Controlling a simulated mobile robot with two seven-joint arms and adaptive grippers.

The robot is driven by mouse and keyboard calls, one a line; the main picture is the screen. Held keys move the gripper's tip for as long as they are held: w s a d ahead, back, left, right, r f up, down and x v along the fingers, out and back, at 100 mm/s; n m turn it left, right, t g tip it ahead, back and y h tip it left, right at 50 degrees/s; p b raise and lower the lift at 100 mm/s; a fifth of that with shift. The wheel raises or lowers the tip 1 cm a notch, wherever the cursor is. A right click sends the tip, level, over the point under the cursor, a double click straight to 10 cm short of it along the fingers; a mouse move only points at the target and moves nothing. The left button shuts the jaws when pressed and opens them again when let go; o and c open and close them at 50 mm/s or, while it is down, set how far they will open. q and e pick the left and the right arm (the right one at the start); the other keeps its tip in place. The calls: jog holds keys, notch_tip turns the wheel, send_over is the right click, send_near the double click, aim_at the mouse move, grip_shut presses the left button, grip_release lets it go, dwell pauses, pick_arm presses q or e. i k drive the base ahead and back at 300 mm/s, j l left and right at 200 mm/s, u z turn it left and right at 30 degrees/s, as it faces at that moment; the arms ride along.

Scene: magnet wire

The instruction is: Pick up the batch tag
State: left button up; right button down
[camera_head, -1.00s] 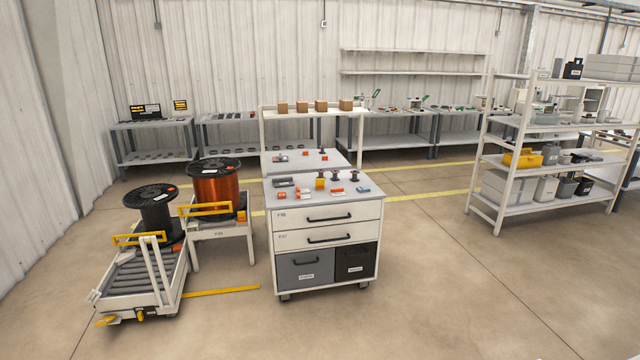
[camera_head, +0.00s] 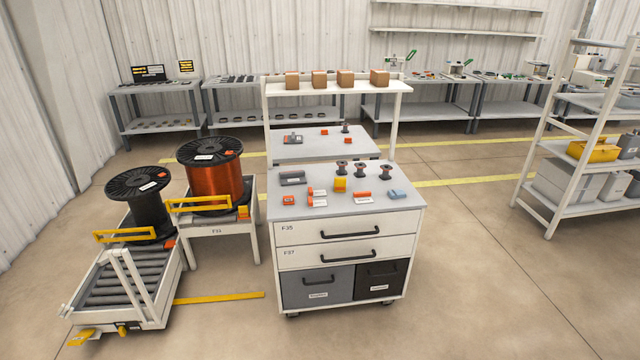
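A drawer cart (camera_head: 346,238) stands ahead with small items on its grey top. Near its front edge are an orange piece (camera_head: 289,200), a white tag-like piece with orange (camera_head: 317,203), and another white label with an orange part (camera_head: 363,199). I cannot tell which of these is the batch tag; the lettering is too small to read. Neither of my grippers is in view.
The cart top also holds a yellow block (camera_head: 340,184), a grey piece (camera_head: 292,178), a blue-grey piece (camera_head: 398,194) and small spools (camera_head: 358,171). Large copper (camera_head: 211,180) and black spools (camera_head: 148,213) and a roller cart (camera_head: 125,282) stand left. Floor in front is clear.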

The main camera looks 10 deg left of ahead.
aim_at(311, 203)
jog(key=i+j, duration=0.1)
jog(key=i, duration=1.9)
jog(key=l+z, duration=0.05)
jog(key=l, duration=0.05)
